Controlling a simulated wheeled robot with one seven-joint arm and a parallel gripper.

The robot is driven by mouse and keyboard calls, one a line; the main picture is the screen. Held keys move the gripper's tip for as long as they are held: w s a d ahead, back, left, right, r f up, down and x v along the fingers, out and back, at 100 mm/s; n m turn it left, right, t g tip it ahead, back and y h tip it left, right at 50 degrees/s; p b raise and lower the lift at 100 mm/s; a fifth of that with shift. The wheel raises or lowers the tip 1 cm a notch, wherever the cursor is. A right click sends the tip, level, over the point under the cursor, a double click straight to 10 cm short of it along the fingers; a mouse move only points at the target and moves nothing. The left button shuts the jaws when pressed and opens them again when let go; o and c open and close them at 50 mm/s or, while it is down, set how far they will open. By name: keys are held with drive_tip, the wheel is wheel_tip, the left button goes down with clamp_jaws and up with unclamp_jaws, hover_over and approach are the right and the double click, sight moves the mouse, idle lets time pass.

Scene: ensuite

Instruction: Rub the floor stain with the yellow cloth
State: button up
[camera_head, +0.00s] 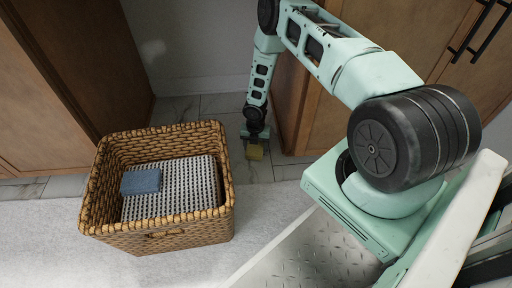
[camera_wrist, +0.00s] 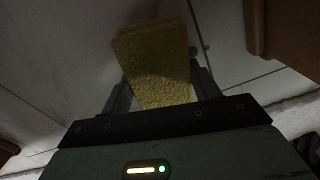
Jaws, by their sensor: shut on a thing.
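I cannot tell whether the cloth touches the floor. No stain is clearly visible; small dark spots (camera_wrist: 207,52) show beside the cloth in the wrist view.
A wicker basket (camera_head: 222,165) stands left of my gripper, holding a patterned folded textile (camera_head: 178,205) and a blue cloth (camera_head: 141,181). Wooden cabinets (camera_head: 85,60) stand left and right (camera_head: 292,100). A pale rug (camera_head: 45,240) covers the near floor. Grey tiles (camera_head: 190,108) are bare behind the basket.

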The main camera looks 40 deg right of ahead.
drive_tip(key=shift+w+d+r+m, duration=0.3)
drive_tip(key=shift+w+d, duration=0.2)
drive_tip(key=shift+w, duration=0.15)
drive_tip(key=shift+w+a+f+b, duration=0.3)
drive_tip(key=shift+a+b, duration=0.1)
drive_tip(key=shift+a, duration=0.25)
drive_tip(key=shift+w+a+f+b, duration=0.25)
drive_tip(key=shift+a+b, duration=0.1)
drive_tip(key=shift+a, duration=0.25)
drive_tip(key=shift+w+a+r, duration=0.15)
drive_tip(key=shift+w+a, duration=0.2)
drive_tip(key=shift+a, duration=0.15)
drive_tip(key=shift+w+a+r+p, duration=0.1)
drive_tip(key=shift+r+p, duration=1.15)
drive_tip(key=shift+r, duration=0.3)
drive_tip(key=shift+a+r+p, duration=0.1)
drive_tip(key=shift+r+p, duration=1.1)
drive_tip(key=shift+r, duration=0.3)
wheel_tip(320, 180, up, 3)
drive_tip(key=shift+p, duration=1.2)
